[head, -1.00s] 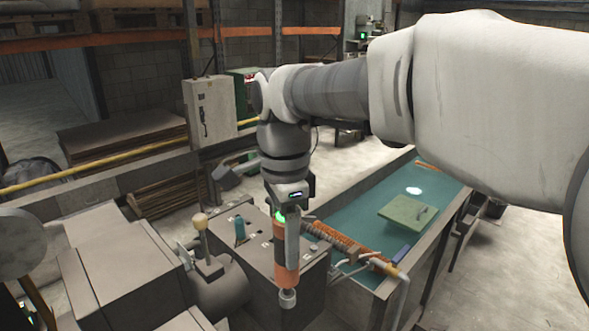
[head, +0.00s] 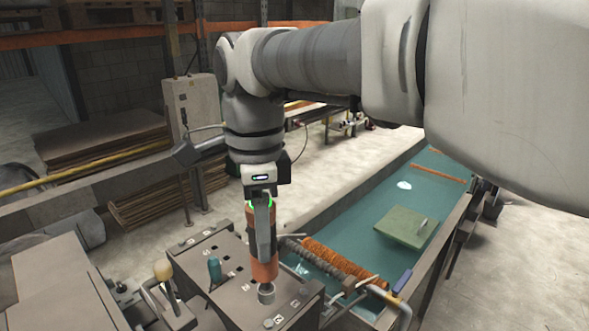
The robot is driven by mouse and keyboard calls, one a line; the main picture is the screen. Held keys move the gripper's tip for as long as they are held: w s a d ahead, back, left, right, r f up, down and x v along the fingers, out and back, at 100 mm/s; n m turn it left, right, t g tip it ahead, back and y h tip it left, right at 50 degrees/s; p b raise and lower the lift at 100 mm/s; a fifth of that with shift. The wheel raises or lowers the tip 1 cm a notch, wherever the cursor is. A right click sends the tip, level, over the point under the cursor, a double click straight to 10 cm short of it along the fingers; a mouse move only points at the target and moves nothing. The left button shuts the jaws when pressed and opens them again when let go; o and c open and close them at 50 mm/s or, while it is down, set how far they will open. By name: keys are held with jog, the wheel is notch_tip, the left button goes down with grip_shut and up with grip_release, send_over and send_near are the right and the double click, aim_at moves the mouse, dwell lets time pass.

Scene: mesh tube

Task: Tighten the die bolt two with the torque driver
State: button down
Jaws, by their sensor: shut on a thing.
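My gripper (head: 262,215) is shut on the torque driver (head: 265,250), an orange and dark cylinder with a grey socket end (head: 266,293). The driver hangs upright over the front part of a dark metal box (head: 235,290) with several small pale markings on its top. The socket end is at or just above the box top; I cannot tell whether it touches. Small fittings show on the box top, but I cannot tell which is die bolt two. A teal-handled tool (head: 214,270) stands upright in the box, left of the driver.
A water trough (head: 400,195) runs to the right, with an orange mesh tube (head: 335,260) at its near end and a green block (head: 405,227). A ball-topped lever (head: 163,272) stands at the left. A grey cabinet (head: 190,120) and stacked boards (head: 100,140) are behind.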

aim_at(264, 273)
jog(key=shift+f+b, duration=2.8)
jog(key=shift+f, duration=0.45)
jog(key=shift+s+f+p, duration=0.1)
jog(key=shift+f+p, duration=0.25)
jog(key=shift+f, duration=0.65)
dwell(1.5)
jog(key=shift+r, duration=0.15)
jog(key=shift+r+p, duration=2.75)
jog(key=shift+r, duration=0.3)
